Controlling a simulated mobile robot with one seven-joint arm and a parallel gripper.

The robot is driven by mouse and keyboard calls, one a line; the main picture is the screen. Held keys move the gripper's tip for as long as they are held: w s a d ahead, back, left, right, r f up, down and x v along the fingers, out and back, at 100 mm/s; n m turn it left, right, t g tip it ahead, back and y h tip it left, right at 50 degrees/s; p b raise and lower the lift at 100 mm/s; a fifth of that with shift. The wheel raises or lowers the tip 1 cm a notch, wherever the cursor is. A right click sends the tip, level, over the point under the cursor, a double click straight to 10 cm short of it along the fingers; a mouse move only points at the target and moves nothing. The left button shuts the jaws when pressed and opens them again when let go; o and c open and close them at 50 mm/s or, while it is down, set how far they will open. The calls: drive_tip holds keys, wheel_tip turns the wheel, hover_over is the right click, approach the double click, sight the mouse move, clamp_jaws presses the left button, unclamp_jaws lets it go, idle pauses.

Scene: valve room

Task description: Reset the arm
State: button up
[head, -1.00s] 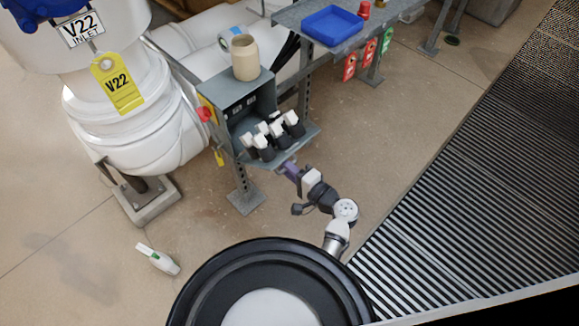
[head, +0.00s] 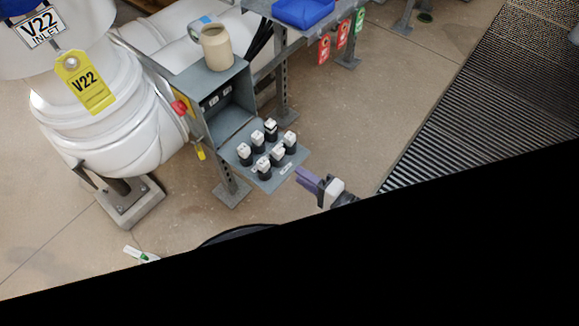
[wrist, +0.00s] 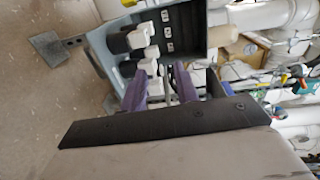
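My gripper (head: 310,181) has purple fingers and is just off the right edge of the grey box's low front shelf in the head view. In the wrist view its two fingers (wrist: 160,86) stand apart, with pale shapes visible between them; nothing looks clamped. The open grey box (head: 228,110) stands on posts. Several black pieces with white tops (head: 270,128) stand on its shelf; some also show in the wrist view (wrist: 138,40). Most of my arm is hidden by a black area in the lower head view.
A blue tray (head: 303,12) sits on the bench behind. Red and green tags (head: 341,34) hang there. A white valve body with a yellow V22 tag (head: 85,82) stands left. A white-green bottle (head: 140,254) lies on the floor.

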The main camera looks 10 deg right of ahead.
drive_tip(key=shift+v, duration=0.85)
